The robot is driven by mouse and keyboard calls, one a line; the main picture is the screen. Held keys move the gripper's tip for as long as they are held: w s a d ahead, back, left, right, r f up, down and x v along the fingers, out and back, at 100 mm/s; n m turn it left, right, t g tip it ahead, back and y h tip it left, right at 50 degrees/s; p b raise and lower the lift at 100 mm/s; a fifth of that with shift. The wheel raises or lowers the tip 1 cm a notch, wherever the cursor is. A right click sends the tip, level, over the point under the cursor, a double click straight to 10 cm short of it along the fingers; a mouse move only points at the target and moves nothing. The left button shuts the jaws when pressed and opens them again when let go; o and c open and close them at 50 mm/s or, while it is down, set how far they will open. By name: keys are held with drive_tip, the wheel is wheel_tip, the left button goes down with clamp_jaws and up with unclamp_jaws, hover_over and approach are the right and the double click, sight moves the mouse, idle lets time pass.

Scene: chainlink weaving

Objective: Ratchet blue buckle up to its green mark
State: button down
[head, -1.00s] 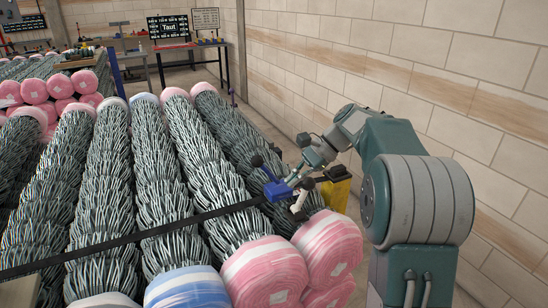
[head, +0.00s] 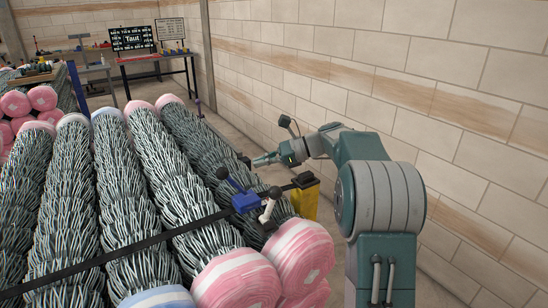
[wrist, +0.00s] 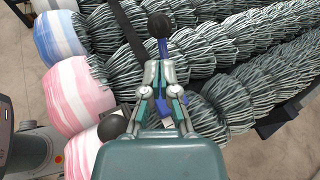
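The blue buckle (head: 246,203) sits on a black strap across the mesh rolls, at the right-hand rolls in the head view. Its blue lever ends in a black ball knob (head: 222,173) and tilts up to the left. A shorter white lever with a black knob (head: 268,208) stands beside it. My gripper (head: 248,160) is above and behind the buckle, apart from it. In the wrist view its fingers (wrist: 159,68) look closed together and empty, with the blue lever (wrist: 163,47) and its knob beyond the tips. I cannot make out a green mark.
The black strap (head: 120,252) runs over the wire mesh rolls (head: 125,185), which have pink or blue wrapped ends. A yellow post (head: 306,198) stands at the strap's right end. A block wall (head: 420,90) is close on the right. A "Taut" sign (head: 134,39) stands at the back.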

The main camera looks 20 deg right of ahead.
sight(228, 175)
drive_tip(key=x, duration=0.7)
idle(0.3)
drive_tip(key=shift+s+a+f+n+h, duration=0.1)
drive_tip(key=shift+a+f+n+h, duration=0.1)
drive_tip(key=shift+a+h, duration=0.3)
drive_tip(key=shift+s+a+f+n+h, duration=0.1)
drive_tip(key=shift+a+n+h, duration=0.1)
drive_tip(key=shift+a+h, duration=0.35)
drive_tip(key=shift+s+a+f+n+h, duration=0.2)
drive_tip(key=shift+a+f+n+h, duration=0.2)
drive_tip(key=shift+a+f+h, duration=0.7)
drive_tip(key=shift+s+a+f+n+h, duration=0.2)
drive_tip(key=shift+a+f+n+h, duration=0.2)
drive_tip(key=shift+a+f+h, duration=0.75)
drive_tip(key=shift+d+f, duration=0.1)
drive_tip(key=shift+d, duration=0.1)
